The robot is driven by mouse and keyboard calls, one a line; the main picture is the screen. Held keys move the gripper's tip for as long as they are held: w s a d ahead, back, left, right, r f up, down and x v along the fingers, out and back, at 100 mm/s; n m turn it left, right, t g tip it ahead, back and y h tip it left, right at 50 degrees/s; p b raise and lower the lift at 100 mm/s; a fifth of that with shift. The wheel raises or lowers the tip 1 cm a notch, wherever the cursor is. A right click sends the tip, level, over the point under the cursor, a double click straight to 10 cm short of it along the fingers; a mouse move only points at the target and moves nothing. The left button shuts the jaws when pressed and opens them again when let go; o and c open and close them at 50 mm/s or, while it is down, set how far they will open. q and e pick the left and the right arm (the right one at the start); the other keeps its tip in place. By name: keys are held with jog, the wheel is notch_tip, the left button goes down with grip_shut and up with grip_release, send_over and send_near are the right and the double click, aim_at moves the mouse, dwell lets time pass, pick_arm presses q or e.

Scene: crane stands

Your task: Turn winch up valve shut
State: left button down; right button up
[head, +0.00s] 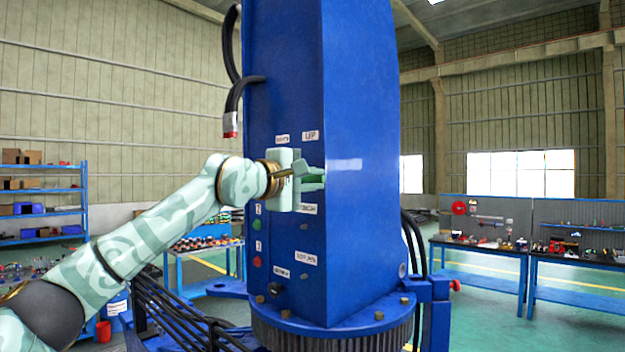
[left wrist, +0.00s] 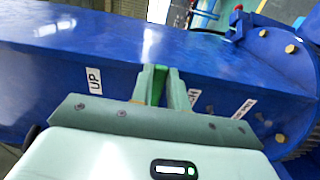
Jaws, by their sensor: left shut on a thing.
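The blue crane column (head: 360,120) stands upright in the middle of the head view, with a panel of labels, buttons and valves on its left face. My left gripper (head: 310,178) is at this face, below the UP label (head: 310,135) and above the winch label. In the left wrist view its two pale green fingers (left wrist: 167,86) are closed around a bright green valve handle (left wrist: 158,82), beside the UP label (left wrist: 94,81). Most of the valve is hidden by the fingers and gripper body. My right gripper is not in view.
Black hoses (head: 235,95) hang at the column's upper left, and cables run low at left. A blue shelf (head: 45,200) is at far left; workbenches (head: 480,245) stand at right.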

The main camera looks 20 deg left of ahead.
pick_arm(q)
jog(key=shift+f, duration=0.1)
jog(key=c, duration=1.4)
grip_release()
jog(key=shift+d, duration=0.1)
jog(key=shift+o, duration=0.2)
jog(key=shift+s, duration=0.3)
jog(key=b+v, duration=0.6)
jog(key=v, duration=0.9)
jog(key=shift+s+a, duration=0.3)
jog(key=shift+s, duration=0.05)
